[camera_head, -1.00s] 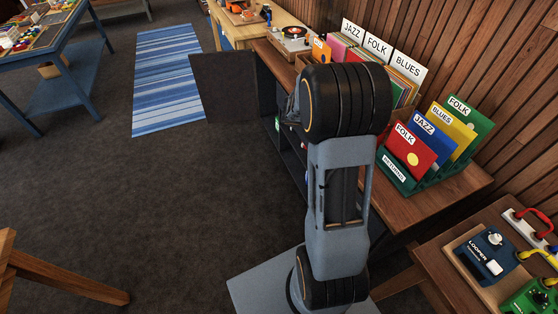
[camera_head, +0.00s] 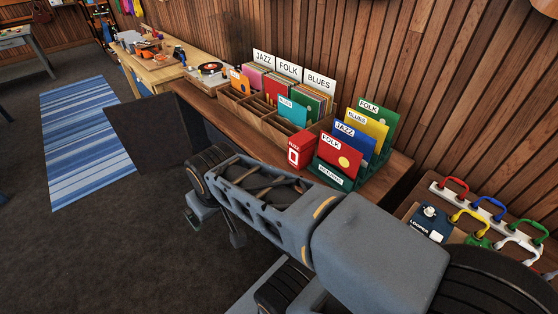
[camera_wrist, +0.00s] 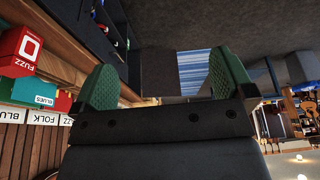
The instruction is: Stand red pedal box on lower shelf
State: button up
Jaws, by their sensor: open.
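The red pedal box (camera_head: 297,151), lettered FUZZ, stands upright on the wooden cabinet top, just left of the green record rack. It also shows at the left edge of the upside-down wrist view (camera_wrist: 17,50). My gripper (camera_wrist: 163,80) is open, its two green fingers spread with nothing between them. It points past the cabinet front, with the box off to one side. The cabinet's dark interior (camera_wrist: 88,30) shows partly in the wrist view, with small coloured items in it. My arm hides the lower shelf in the head view.
A dark open cabinet door (camera_head: 150,135) juts into the room. The green rack (camera_head: 335,176) of record sleeves and a wooden record crate (camera_head: 260,118) flank the box. A side table with a looper pedal (camera_head: 430,222) is at right. Carpet at left is clear.

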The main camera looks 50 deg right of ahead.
jog(key=w+d+f+m+b, duration=0.1)
jog(key=w+d+f+m, duration=0.2)
jog(key=w+f, duration=0.5)
jog(key=w+d+f+m+b, duration=0.1)
jog(key=w+d+f+m, duration=0.25)
jog(key=w+f, duration=0.4)
jog(key=w+d+f+m+t+h, duration=0.3)
jog(key=w+d+f, duration=0.25)
jog(key=d, duration=0.35)
jog(key=m+g+h+b, duration=0.1)
jog(key=m+g+h, duration=0.75)
jog(key=h, duration=0.65)
send_near(300, 139)
jog(key=shift+m+t, duration=0.25)
jog(key=shift+m, duration=0.05)
jog(key=d, duration=0.2)
jog(key=d+p, duration=0.1)
jog(key=d, duration=0.1)
jog(key=shift+s+f, duration=0.15)
jog(key=shift+f, duration=0.2)
jog(key=shift+s+d+p, duration=0.2)
jog(key=shift+d+p, duration=0.75)
jog(key=shift+d, duration=2.1)
